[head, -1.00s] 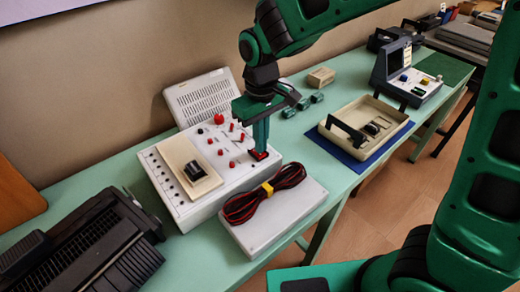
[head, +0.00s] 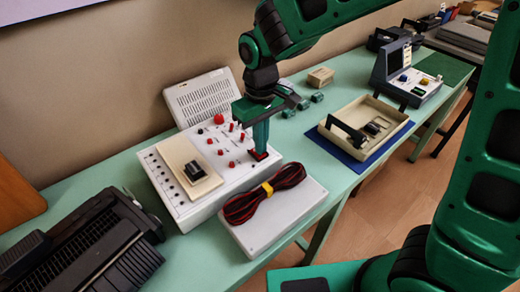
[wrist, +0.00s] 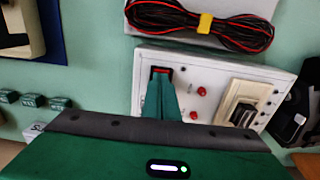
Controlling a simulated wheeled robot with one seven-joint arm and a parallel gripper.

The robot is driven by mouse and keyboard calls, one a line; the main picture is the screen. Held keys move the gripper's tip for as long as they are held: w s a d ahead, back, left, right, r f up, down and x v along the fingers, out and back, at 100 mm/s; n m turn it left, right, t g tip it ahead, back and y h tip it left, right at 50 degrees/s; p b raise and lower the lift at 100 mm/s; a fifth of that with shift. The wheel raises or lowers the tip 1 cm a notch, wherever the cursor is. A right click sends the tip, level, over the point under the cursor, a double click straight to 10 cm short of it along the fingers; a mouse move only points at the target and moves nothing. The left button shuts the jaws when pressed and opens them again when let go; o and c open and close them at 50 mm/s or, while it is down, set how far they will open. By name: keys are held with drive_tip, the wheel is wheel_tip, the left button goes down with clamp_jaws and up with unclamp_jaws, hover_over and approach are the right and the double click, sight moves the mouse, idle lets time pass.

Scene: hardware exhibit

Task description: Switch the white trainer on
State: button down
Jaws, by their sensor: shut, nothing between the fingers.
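The white trainer (head: 180,210) stands on the green table at the left centre, with red knobs and a beige block on its top panel. Its red rocker switch (head: 259,155) is at the panel's right front corner, and the switch also shows in the wrist view (wrist: 161,71). My gripper (head: 260,149) points straight down, shut and empty, with its fingertips at the switch. The fingers hide part of the switch. I cannot tell whether the tips touch it or which way the rocker is tilted.
A grey-white box (head: 262,232) with a red and black cable coil (head: 265,196) stands in front of the trainer. A black slotted device (head: 95,250) is at the left. A beige tray (head: 390,112) on a blue mat lies to the right, beside small green blocks (head: 317,97).

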drive_tip(key=shift+f, duration=0.45)
idle(0.3)
wheel_tip(320, 180, up, 7)
idle(0.9)
idle(0.4)
